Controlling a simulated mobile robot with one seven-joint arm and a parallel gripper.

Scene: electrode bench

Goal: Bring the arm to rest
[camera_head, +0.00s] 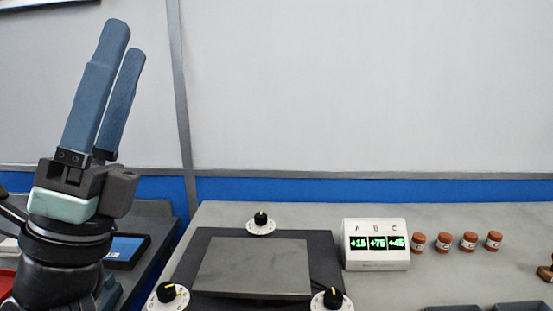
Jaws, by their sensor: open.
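My gripper (122,45) is at the left of the head view, raised above the bench and pointing up. Its two long blue fingers are a little apart, with no object between them. My black wrist with a pale green band is below the fingers. The lower part of my arm is cut off by the bottom edge of the picture.
A dark plate (254,267) with several dials, one at the back (261,224), lies on the grey bench (440,275). A white display (375,257) reads +15, +75, +45. Several red-brown jars (443,242) stand right of it. A tablet-like panel (127,248) is behind my wrist.

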